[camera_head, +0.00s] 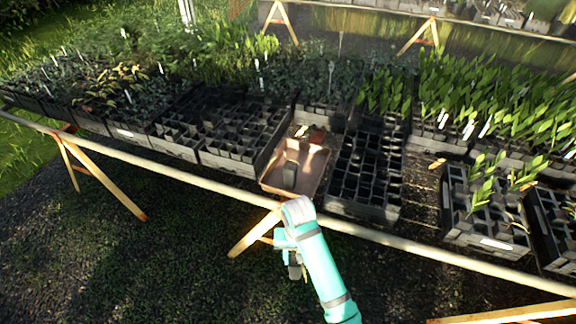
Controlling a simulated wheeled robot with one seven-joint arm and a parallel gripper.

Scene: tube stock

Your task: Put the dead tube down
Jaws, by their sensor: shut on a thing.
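My gripper (295,271) hangs at the end of my teal arm, in front of the bench's near rail and below the brown tray in the picture. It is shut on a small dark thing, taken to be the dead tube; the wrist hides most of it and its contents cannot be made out. The shallow brown tray (314,160) lies at the bench's front edge, between black crates.
A black crate of empty-looking cells (369,171) stands right of the tray, another (262,157) to its left. Crates of green seedlings (500,95) fill the bench behind and right. A strip of bare slats (421,190) lies right. The bench's pale front rail (400,243) runs across.

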